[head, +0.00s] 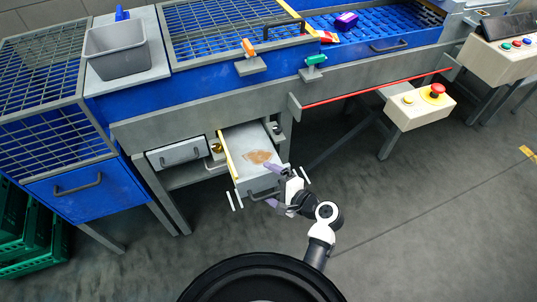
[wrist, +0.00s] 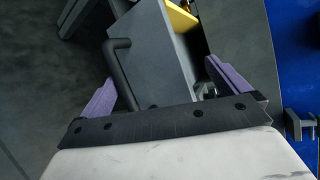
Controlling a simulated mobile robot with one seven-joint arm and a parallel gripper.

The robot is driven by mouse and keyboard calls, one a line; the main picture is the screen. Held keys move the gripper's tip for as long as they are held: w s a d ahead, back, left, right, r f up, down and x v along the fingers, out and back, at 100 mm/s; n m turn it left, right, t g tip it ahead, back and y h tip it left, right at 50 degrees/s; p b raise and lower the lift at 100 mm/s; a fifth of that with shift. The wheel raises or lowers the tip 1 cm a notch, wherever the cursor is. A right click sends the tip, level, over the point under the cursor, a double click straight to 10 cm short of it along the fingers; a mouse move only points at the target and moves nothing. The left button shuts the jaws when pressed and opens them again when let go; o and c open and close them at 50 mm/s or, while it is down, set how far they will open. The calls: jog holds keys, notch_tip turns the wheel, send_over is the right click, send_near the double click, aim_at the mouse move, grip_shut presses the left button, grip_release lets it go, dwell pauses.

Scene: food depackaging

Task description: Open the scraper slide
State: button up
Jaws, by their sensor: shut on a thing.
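The scraper slide looks to be the pulled-out grey drawer (head: 240,150) below the machine. It has a yellow left edge, a pale inside with a brown patch, and a dark bar handle (head: 262,194) on its front. My gripper (head: 271,187) is at this front, its purple fingers around the handle. In the wrist view, the grey drawer front (wrist: 160,50) and the dark handle (wrist: 119,65) show between my purple fingers (wrist: 165,95). A dark strip with bolts hides the fingertips' lower part and the exact contact.
A closed drawer (head: 180,152) is to the left. A control box with a red button (head: 437,90) is at the right. Green crates (head: 30,235) stand at the far left. The grey floor (head: 410,220) on the right is clear.

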notch_tip(320, 180, up, 16)
jog(key=n+t, duration=0.1)
jog(key=n, duration=0.1)
jog(key=shift+a+t, duration=0.25)
jog(key=shift+t, duration=0.15)
jog(key=shift+w+f, duration=0.1)
jog(key=f+m, duration=0.1)
jog(key=f, duration=0.3)
jog(key=d+f+m+g, duration=0.1)
jog(key=f, duration=0.4)
jog(key=f+g, duration=0.1)
jog(key=f, duration=0.4)
jog(key=shift+w+d+f+m, duration=0.25)
jog(key=shift+w+d+m, duration=0.15)
jog(key=shift+s+r, duration=0.2)
jog(key=shift+r, duration=0.05)
jog(key=shift+c, duration=0.6)
jog(key=shift+s+d+r, duration=0.15)
jog(key=shift+s+r, duration=0.05)
jog(key=shift+s, duration=0.1)
jog(key=c, duration=1.2)
jog(key=shift+s+d+f+p, duration=0.3)
jog(key=shift+s+p, duration=0.1)
jog(key=s+f+p+v, duration=0.1)
jog(key=p+v, duration=0.5)
jog(key=v, duration=0.7)
jog(key=shift+s+f, duration=0.4)
jog(key=shift+d+r+p, duration=0.1)
jog(key=shift+p, duration=0.2)
